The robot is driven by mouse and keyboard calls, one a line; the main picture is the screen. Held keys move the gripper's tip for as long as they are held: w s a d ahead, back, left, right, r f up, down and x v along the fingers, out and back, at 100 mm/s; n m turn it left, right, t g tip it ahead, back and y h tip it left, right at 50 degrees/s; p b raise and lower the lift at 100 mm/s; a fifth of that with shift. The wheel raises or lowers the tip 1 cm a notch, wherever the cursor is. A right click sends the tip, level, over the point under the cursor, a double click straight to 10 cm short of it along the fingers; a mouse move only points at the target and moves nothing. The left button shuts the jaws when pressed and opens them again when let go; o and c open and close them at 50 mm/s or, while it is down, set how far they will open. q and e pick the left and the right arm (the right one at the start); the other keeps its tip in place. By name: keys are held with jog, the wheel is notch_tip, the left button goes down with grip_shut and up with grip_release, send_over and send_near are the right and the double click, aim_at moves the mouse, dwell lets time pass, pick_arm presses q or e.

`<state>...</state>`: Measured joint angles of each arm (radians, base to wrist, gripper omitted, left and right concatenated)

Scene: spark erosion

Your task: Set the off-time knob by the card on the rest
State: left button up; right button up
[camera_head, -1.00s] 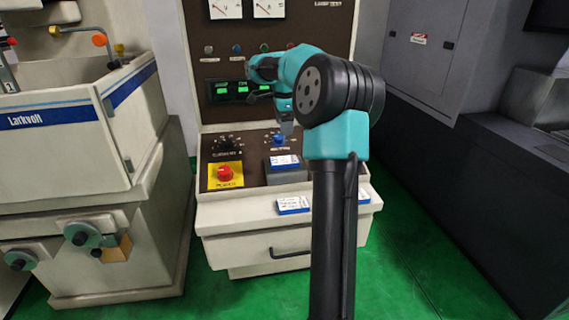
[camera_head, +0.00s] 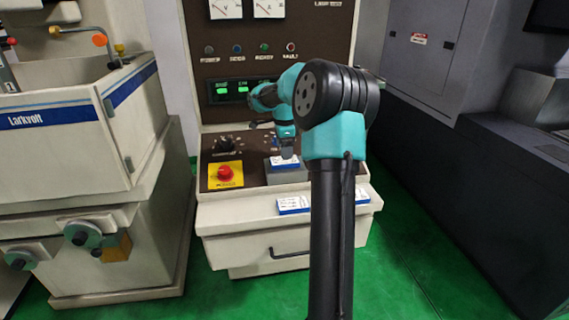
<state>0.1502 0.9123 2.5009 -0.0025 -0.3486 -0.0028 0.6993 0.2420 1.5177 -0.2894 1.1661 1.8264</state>
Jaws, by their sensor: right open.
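A card (camera_head: 282,162), white with a blue edge, lies on the dark rest (camera_head: 288,177) on the machine's sloping panel. My right gripper (camera_head: 287,157) points down at the card's upper edge, its jaws small and dark in this view. It appears empty, and I cannot tell whether it touches the card. The blue knob behind the rest is hidden by my gripper and wrist, so its setting cannot be read. A black knob (camera_head: 225,144) with scale marks sits to the left on the panel. My left gripper is not in view.
A red emergency button (camera_head: 225,172) on a yellow plate is left of the rest. Other cards lie on the front ledge, one left of my arm (camera_head: 292,205) and one right of it (camera_head: 362,196). Green displays (camera_head: 243,87) and lamps are above.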

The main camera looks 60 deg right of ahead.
jog(key=shift+d+f, duration=0.15)
jog(key=shift+f, duration=2.2)
jog(key=shift+c, duration=0.2)
jog(key=c, duration=0.8)
jog(key=shift+o, duration=0.2)
jog(key=shift+r, duration=0.1)
jog(key=shift+r, duration=1.6)
jog(key=shift+s+a+r, duration=0.1)
jog(key=shift+a+r, duration=0.05)
jog(key=shift+a, duration=0.1)
jog(key=s+a+r, duration=0.1)
jog(key=s+a, duration=0.6)
jog(key=a, duration=0.6)
jog(key=shift+a+r, duration=0.15)
jog(key=shift+a, duration=0.25)
